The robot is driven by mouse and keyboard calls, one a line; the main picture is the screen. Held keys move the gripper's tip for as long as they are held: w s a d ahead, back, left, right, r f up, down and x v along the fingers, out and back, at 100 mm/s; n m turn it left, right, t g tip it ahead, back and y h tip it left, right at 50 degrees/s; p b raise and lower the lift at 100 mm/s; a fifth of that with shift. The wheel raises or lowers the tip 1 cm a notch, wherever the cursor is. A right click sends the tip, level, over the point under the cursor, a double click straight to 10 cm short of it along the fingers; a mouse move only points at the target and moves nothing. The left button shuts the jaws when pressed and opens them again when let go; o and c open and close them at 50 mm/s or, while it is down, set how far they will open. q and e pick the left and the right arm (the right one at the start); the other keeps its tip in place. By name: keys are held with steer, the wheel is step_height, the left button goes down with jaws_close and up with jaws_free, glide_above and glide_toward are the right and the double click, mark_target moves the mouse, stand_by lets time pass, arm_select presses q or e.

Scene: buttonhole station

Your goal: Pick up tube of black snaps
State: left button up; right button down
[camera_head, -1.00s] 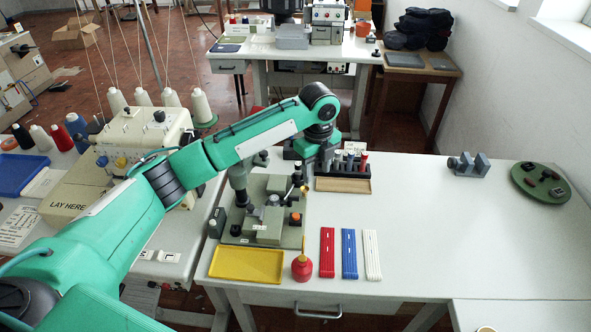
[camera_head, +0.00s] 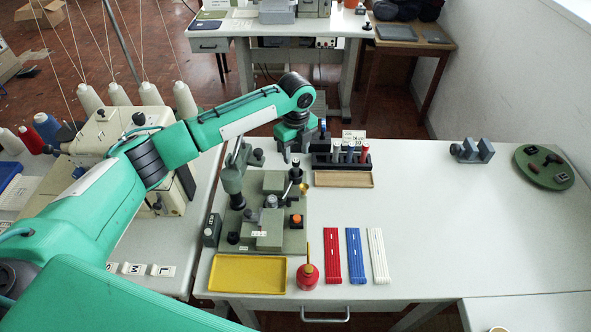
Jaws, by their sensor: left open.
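A dark rack (camera_head: 342,165) at the back of the table holds several small upright tubes. I cannot tell which is the tube of black snaps. My left gripper (camera_head: 296,153) points down just left of the rack, open and apart from the tubes, with nothing seen between its fingers. My right gripper is out of view.
A green snap press (camera_head: 262,215) stands in front of the left gripper. A cardboard-coloured tray (camera_head: 344,179) lies before the rack. A yellow tray (camera_head: 240,273), red bottle (camera_head: 307,276) and coloured strips (camera_head: 354,255) lie nearer. The table's right side is mostly clear.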

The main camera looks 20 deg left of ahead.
mark_target(296, 160)
arm_select(q)
steer(key=shift+f, duration=0.25)
step_height(296, 160, down, 4)
steer(key=shift+f+p, duration=0.1)
steer(key=shift+p, duration=0.75)
steer(key=shift+f, duration=0.45)
steer(key=shift+c, duration=0.2)
jaws_close()
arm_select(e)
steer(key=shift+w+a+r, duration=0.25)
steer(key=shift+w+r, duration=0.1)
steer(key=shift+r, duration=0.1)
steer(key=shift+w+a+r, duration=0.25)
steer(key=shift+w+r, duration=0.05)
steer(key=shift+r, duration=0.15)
